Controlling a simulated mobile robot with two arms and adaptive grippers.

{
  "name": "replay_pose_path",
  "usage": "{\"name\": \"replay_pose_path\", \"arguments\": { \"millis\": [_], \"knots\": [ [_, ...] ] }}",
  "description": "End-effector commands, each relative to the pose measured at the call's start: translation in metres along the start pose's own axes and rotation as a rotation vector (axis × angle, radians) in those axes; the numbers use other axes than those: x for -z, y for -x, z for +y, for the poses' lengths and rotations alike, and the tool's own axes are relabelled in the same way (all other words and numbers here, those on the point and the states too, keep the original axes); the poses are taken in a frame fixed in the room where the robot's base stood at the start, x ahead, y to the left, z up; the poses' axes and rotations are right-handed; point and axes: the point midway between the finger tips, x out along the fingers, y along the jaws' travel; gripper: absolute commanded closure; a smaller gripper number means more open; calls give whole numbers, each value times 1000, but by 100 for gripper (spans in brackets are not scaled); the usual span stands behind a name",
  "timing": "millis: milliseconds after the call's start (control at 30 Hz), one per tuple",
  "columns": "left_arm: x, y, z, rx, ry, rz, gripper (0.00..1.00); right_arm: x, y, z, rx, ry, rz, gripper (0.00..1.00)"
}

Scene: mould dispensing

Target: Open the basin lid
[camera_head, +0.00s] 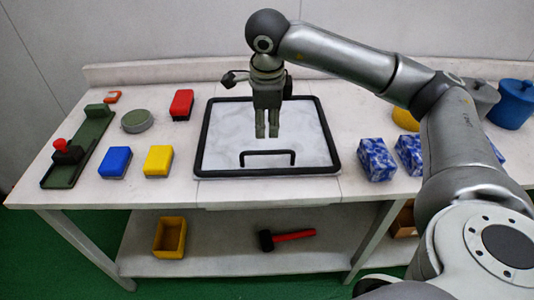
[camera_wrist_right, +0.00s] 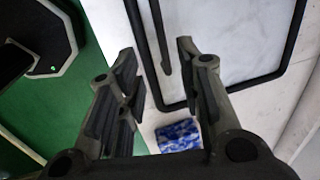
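The basin lid (camera_head: 225,150) is a pale marbled panel with a black frame, lying flat and closed in the table top. Its black bar handle (camera_head: 267,153) stands near the front edge. My right gripper (camera_head: 267,135) points down over the lid, just beyond the handle in the head view, and holds nothing. In the right wrist view the fingers (camera_wrist_right: 160,75) are spread apart. The handle (camera_wrist_right: 160,38) and the lid (camera_wrist_right: 225,40) lie beyond them, with the handle in line with the gap. My left gripper is not in view.
Left of the lid are a blue block (camera_head: 115,162), a yellow block (camera_head: 158,160), a red block (camera_head: 181,104), a round grey-green tin (camera_head: 137,121) and a green tool (camera_head: 88,135). Blue-and-white blocks (camera_head: 376,160) stand right. A hammer (camera_head: 288,237) lies on the lower shelf.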

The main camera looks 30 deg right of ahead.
Motion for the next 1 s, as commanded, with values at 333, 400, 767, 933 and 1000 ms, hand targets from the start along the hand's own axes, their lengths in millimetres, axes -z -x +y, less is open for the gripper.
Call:
{"name": "replay_pose_path", "arguments": {
  "millis": [333, 400, 767, 933, 1000],
  "knots": [
    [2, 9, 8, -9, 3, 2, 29, 2, -54, 1, -4, -2, 5, 67],
    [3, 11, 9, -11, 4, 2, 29, 1, -67, 0, -4, -2, 3, 67],
    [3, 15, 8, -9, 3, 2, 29, 0, -105, 0, -2, 0, 0, 67],
    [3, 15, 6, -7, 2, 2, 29, 0, -106, 0, -1, 0, -1, 67],
    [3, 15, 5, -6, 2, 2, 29, 0, -106, 0, -1, 0, -1, 67]
  ]
}}
